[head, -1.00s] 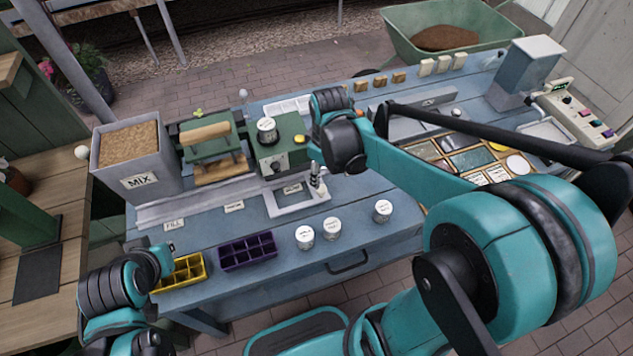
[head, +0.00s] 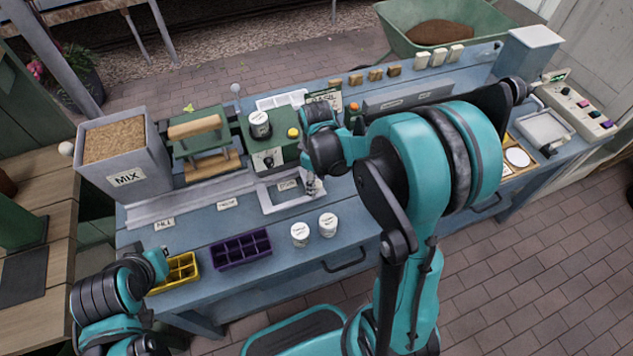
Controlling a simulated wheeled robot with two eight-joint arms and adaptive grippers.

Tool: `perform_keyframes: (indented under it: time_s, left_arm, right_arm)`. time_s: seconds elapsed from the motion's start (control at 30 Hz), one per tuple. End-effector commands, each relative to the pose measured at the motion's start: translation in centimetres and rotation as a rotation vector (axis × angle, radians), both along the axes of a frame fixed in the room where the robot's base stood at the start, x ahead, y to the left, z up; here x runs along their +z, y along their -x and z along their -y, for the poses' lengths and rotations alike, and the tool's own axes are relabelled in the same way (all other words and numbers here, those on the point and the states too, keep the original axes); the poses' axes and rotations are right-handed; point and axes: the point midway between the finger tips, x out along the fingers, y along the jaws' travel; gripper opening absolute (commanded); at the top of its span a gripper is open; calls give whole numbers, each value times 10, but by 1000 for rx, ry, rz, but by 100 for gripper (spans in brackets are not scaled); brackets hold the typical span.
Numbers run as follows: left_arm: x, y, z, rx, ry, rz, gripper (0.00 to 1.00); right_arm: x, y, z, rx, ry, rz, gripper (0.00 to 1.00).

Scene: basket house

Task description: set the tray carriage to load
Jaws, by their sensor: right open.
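The tray carriage appears to be the pale grey open frame (head: 268,203) at the right end of the pale rail (head: 190,205) on the blue bench. A small label (head: 287,185) lies inside the frame; its word is too small to read. My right gripper (head: 313,188) is open, pointing down at the frame's right edge. I cannot tell whether it touches the frame, and the arm hides part of that area. My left gripper (head: 158,264) is beside the yellow cell tray (head: 180,273); its fingers are too unclear to judge.
A purple cell tray (head: 241,250) and two white-lidded jars (head: 300,235) (head: 328,225) stand along the front. Behind the rail are the MIX bin (head: 125,165), a green press (head: 198,145) and a green box with a dial (head: 272,150). My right arm hides the bench's right-middle.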

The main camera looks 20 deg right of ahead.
Motion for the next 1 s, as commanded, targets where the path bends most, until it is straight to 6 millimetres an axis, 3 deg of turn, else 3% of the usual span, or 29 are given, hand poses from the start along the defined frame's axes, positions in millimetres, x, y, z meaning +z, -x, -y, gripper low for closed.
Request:
perform_keyframes:
  time_s: [0.17,0.33,0.37,0.67,0.87,1.0]
  left_arm:
    - [1,0,0,0,0,0,0]
    - [1,0,0,0,0,0,0]
    - [0,0,0,0,0,0,0]
    - [0,0,0,0,0,0,0]
    - [0,0,0,0,0,0,0]
    - [0,0,0,0,0,0,0]
  right_arm:
    - [1,0,0,0,0,0,47]
    - [1,0,0,0,0,0,2]
    - [1,0,0,0,0,0,0]
    - [1,0,7,-3,0,0,0]
    - [1,2,37,-7,1,1,0]
    - [1,4,70,-8,1,0,0]
